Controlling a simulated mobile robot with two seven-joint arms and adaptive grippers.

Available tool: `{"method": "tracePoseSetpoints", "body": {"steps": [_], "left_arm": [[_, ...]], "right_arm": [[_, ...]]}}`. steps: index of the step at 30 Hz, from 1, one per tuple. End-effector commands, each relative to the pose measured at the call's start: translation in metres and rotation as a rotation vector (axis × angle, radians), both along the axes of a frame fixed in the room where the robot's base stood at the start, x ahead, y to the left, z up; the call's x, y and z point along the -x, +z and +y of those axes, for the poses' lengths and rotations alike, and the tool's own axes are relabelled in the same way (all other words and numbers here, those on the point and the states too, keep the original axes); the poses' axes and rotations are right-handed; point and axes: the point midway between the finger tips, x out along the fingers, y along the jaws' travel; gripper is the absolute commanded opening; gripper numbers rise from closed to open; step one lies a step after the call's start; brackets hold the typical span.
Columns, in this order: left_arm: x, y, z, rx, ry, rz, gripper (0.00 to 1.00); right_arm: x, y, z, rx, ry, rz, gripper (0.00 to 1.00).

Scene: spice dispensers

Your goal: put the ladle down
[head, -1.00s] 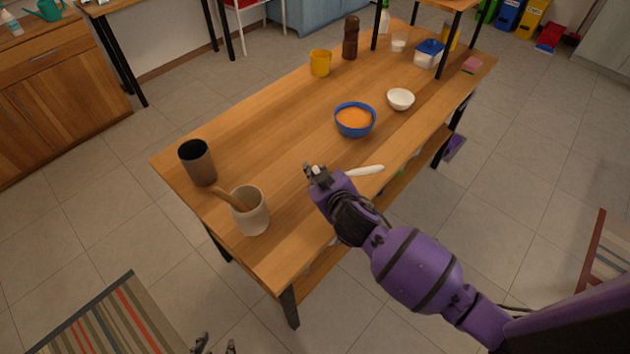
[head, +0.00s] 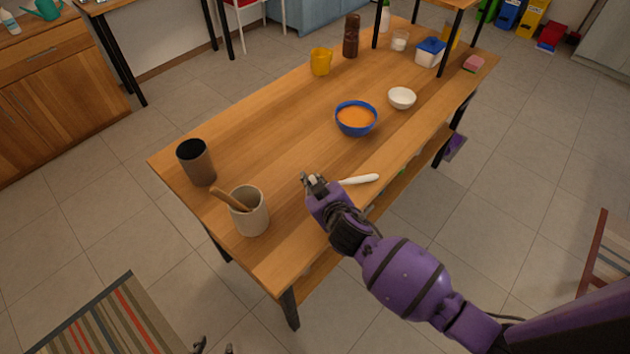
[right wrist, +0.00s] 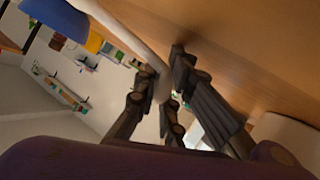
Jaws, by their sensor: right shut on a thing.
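The ladle (head: 358,179) shows as a pale, whitish handle sticking out to the right of my right gripper (head: 313,182), over the front part of the wooden table. In the right wrist view the pale ladle (right wrist: 135,42) runs between the fingers of my right gripper (right wrist: 167,72), which is shut on it close to the table top. The rest of the ladle is hidden, and I cannot tell whether it touches the wood. Only the dark fingertips of my left gripper (head: 214,347) show at the bottom edge of the head view, apart and empty.
On the table (head: 270,130), a beige crock (head: 250,214) with a wooden utensil and a dark cup (head: 196,163) stand to the left. A blue bowl (head: 356,119) of orange food and a white bowl (head: 402,98) stand farther back. A yellow mug (head: 321,62) is behind them.

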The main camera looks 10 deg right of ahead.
Motion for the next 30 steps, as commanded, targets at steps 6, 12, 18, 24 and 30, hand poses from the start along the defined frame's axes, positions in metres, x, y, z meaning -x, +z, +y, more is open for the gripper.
{"method": "tracePoseSetpoints", "body": {"steps": [6, 12, 18, 24, 30], "left_arm": [[0.002, -0.002, 0.001, -0.003, 0.0, 0.003, 0.36], [0.001, -0.001, 0.0, 0.001, 0.004, 0.001, 0.36], [0.0, -0.001, -0.002, 0.007, 0.011, -0.001, 0.36], [-0.009, 0.009, -0.003, 0.011, 0.014, -0.021, 0.36], [-0.007, 0.009, -0.004, 0.011, 0.009, -0.016, 0.36]], "right_arm": [[0.003, -0.01, -0.001, 0.003, -0.003, 0.011, 0.1], [0.004, -0.012, -0.003, 0.005, -0.006, 0.016, 0.17], [0.004, -0.014, -0.004, 0.008, -0.008, 0.02, 0.17], [0.003, 0.001, -0.006, 0.011, -0.007, 0.015, 0.17], [0.039, 0.018, -0.009, 0.003, -0.005, 0.015, 0.17]]}}
